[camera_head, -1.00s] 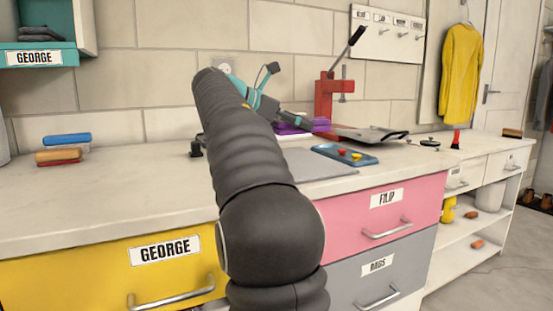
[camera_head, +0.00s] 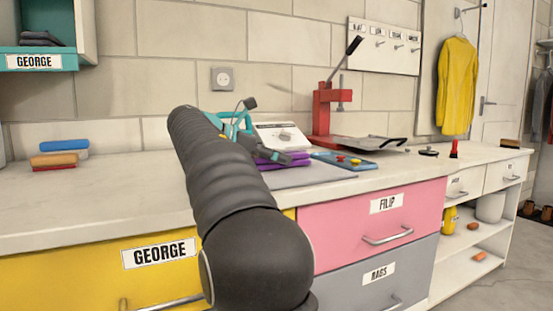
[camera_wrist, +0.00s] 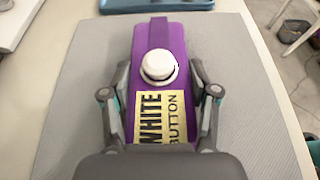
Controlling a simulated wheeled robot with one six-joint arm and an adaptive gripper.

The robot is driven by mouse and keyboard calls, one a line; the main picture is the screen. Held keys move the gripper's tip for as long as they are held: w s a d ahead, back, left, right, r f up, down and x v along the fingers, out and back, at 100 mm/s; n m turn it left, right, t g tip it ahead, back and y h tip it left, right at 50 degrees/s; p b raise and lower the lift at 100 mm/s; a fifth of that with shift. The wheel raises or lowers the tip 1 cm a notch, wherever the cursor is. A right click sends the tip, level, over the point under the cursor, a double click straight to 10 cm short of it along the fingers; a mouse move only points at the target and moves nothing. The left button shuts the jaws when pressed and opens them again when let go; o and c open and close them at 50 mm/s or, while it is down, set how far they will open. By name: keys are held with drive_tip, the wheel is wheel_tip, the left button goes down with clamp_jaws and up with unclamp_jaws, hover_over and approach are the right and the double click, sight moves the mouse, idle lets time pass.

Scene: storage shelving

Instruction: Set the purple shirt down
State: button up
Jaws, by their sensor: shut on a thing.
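The purple shirt (camera_wrist: 170,43) is a compact purple bundle with a white round button on top and a yellow label reading "WHITE BUTTON". My gripper (camera_wrist: 160,95) is shut on it, with one finger along each side. In the head view the shirt (camera_head: 268,162) shows only in part behind my gripper (camera_head: 284,158), low over the grey mat on the counter. The grey mat (camera_head: 316,178) also lies under the shirt in the wrist view (camera_wrist: 75,90). I cannot tell whether the shirt's underside touches the mat.
A blue tray (camera_head: 345,161) with red and yellow knobs lies just beyond the mat. A white device (camera_head: 283,134) and a red press (camera_head: 325,115) stand behind. Drawers, including a pink one (camera_head: 345,228), are below.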

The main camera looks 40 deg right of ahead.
drive_tip(key=shift+f, duration=0.15)
drive_tip(key=o, duration=1.2)
drive_tip(key=shift+a+r, duration=0.25)
drive_tip(key=shift+r, duration=0.1)
drive_tip(key=p+v, duration=0.3)
drive_tip(key=v, duration=0.8)
drive_tip(key=shift+a+r+p, duration=0.1)
drive_tip(key=shift+a+p, duration=0.1)
drive_tip(key=shift+p, duration=0.1)
